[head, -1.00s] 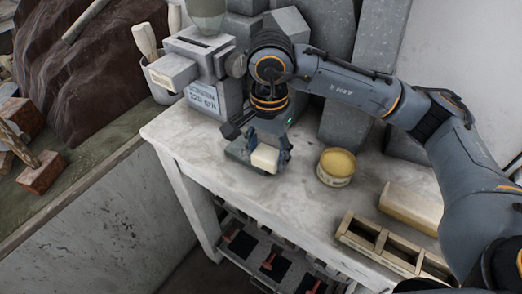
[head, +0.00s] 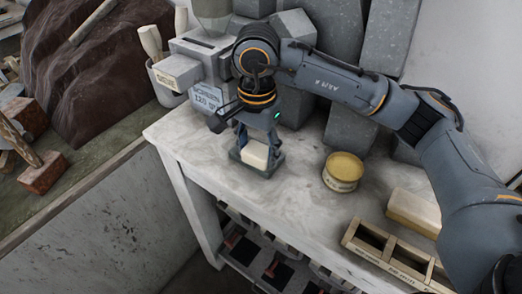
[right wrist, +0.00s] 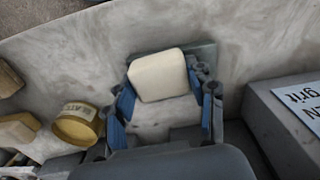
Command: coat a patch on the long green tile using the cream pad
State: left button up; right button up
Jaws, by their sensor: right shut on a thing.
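The cream pad (head: 254,154) is a pale rounded block held between the fingers of my right gripper (head: 257,148). In the right wrist view the pad (right wrist: 158,75) sits between both blue-lined fingers. The long green tile (head: 262,173), dark grey-green, lies on the pale tabletop under the pad and gripper. Its edge (right wrist: 204,52) shows past the pad in the right wrist view; much of it is hidden. The pad is right over the tile, and I cannot tell whether they touch. My left gripper is not in view.
A round yellow-topped tub (head: 343,171) stands right of the tile. Further right are a cream block (head: 414,211) and a wooden divided tray (head: 392,256). A grey labelled box (head: 205,70) stands behind left. Grey slabs line the back. The front middle tabletop is clear.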

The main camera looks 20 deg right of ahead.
jog(key=shift+f, duration=0.1)
jog(key=shift+s+d+b, duration=0.3)
jog(key=shift+b, duration=0.05)
jog(key=shift+s+d+b, duration=0.5)
jog(key=shift+s+d, duration=0.5)
jog(key=shift+s, duration=0.05)
jog(key=shift+w+a+r, duration=0.65)
jog(key=shift+w+r, duration=0.1)
jog(key=shift+r, duration=0.1)
